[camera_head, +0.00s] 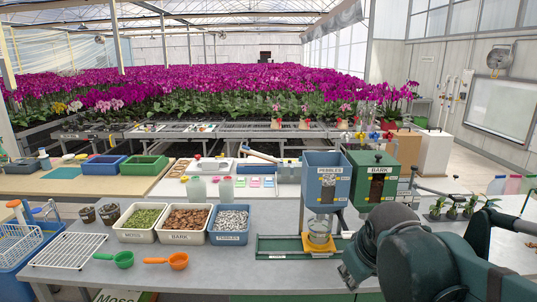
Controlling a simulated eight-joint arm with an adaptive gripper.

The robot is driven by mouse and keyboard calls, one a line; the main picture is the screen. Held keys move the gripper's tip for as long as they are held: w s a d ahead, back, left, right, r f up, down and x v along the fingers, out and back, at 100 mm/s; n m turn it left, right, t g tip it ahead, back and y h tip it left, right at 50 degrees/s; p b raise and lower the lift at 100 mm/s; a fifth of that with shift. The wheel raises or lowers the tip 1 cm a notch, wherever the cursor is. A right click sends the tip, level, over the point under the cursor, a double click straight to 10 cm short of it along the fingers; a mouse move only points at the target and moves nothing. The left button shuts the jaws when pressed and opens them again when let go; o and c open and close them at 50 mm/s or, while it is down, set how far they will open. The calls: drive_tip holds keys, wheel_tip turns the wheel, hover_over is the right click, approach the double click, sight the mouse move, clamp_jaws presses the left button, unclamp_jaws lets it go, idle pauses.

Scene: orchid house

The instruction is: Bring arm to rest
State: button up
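My arm reaches in from the right edge, dark green and black, bent low over the front right of the grey bench (180,263). Its rounded joint fills the lower right of the head view. What looks like the end of my gripper (351,271) sits at the lower left of the arm, near the bench's front edge. The arm hides most of it, and I cannot see its fingers clearly. I see nothing held there.
Close by stand the PEBBLES hopper (325,180), the BARK hopper (373,178) and a glass jar (319,232) on a yellow stand. Labelled trays (187,237), a green scoop (124,261), an orange scoop (178,261) and a white rack (70,250) lie left. Bench front centre is clear.

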drive_tip(key=s+f+m+t, duration=0.1)
drive_tip(key=s+f+m, duration=0.3)
drive_tip(key=s, duration=0.6)
drive_tip(key=shift+s+a+m+y+b, duration=0.3)
drive_tip(key=shift+s+y+b, duration=0.05)
drive_tip(key=shift+y+b, duration=0.05)
